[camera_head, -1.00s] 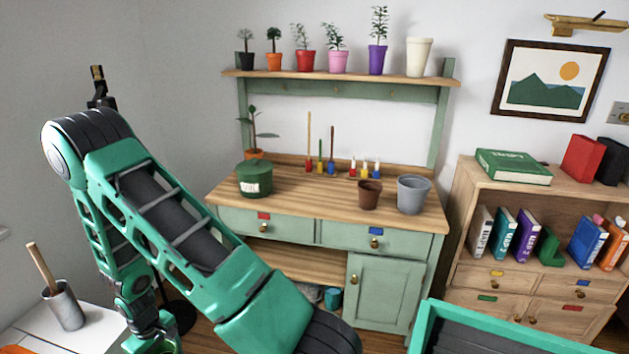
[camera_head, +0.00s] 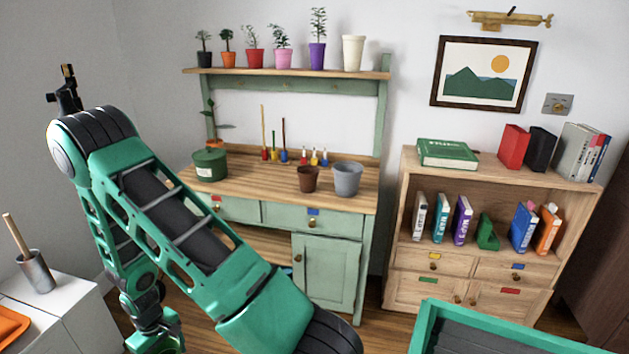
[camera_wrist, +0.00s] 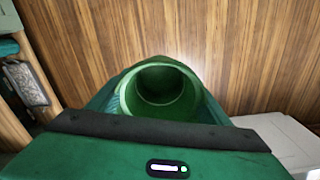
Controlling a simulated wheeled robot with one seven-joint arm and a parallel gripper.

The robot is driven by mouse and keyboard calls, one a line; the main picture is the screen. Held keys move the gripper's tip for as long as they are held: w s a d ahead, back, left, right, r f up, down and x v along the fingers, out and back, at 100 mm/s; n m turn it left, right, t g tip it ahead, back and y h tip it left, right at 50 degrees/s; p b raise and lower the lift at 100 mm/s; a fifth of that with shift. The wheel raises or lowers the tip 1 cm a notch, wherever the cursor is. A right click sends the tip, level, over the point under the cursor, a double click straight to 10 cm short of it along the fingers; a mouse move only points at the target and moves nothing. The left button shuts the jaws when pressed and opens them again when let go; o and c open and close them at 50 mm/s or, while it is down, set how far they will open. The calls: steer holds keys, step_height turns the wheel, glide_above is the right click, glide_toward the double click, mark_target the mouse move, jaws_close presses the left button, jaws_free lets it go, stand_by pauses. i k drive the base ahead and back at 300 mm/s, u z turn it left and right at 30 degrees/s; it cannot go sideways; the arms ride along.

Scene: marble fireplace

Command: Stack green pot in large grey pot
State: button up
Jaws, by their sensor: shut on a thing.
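The green pot (camera_wrist: 160,92) is in my gripper (camera_wrist: 158,100), seen in the wrist view with its open mouth facing the camera. My gripper is shut on it, though the fingertips are mostly hidden. Wooden floor shows beyond the pot. The large grey pot (camera_head: 347,180) stands upright on the right end of the green workbench's top (camera_head: 250,178), beside a smaller brown pot (camera_head: 308,180). The head view does not show the green pot, and my gripper is apart from the bench.
A lidded green tin (camera_head: 210,166) stands at the bench's left end. Small coloured bottles and brushes stand at its back. A shelf (camera_head: 290,73) above holds several potted plants. A bookcase (camera_head: 405,200) stands to the right. A white cabinet (camera_head: 75,305) is at the lower left.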

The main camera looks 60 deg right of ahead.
mark_target(347, 191)
steer(key=z, duration=0.05)
steer(key=k, duration=1)
steer(key=z, duration=1.85)
steer(key=i, duration=1)
steer(key=u, duration=0.05)
